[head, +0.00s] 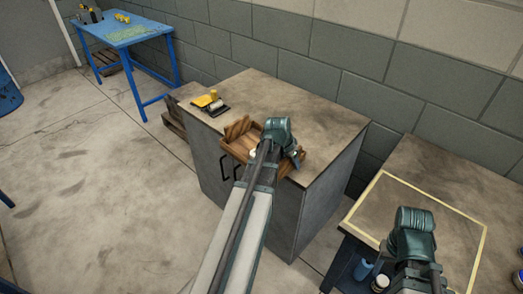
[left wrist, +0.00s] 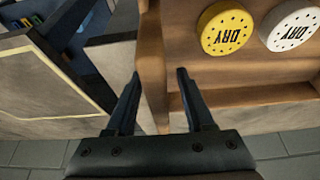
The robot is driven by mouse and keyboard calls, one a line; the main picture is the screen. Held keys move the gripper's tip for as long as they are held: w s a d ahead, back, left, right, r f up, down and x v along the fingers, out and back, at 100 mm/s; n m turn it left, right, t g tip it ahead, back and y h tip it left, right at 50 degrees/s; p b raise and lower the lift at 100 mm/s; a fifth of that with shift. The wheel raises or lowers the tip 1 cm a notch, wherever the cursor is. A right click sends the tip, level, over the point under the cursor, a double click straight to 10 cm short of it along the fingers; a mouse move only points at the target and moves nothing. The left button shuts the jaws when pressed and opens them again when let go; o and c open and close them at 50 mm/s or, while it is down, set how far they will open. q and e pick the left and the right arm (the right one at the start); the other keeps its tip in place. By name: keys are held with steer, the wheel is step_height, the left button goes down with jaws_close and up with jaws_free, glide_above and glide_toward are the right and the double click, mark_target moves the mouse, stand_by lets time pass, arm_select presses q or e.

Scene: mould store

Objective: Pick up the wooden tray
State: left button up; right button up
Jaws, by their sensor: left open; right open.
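The wooden tray (head: 238,151) sits at the front edge of the grey cabinet's top, partly hidden by my left wrist in the head view. In the left wrist view, the tray (left wrist: 222,70) holds a yellow disc (left wrist: 224,28) and a white disc (left wrist: 292,25), both marked DRY. My left gripper (left wrist: 158,75) is open, one finger on each side of the tray's wall. I cannot tell whether the fingers touch it. My right gripper (head: 410,270) is open and empty, low at the right of the head view by the taped bench; its fingertips are hard to make out.
The grey cabinet (head: 285,92) carries a yellow item (head: 206,99) and a dark-handled brush-like item (head: 218,109) behind the tray. A bench with a yellow-taped area (head: 425,210) stands at right. A blue table (head: 125,32) stands far left. The floor at left is open.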

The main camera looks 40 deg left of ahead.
arm_select(q)
jaws_close()
stand_by(1.4)
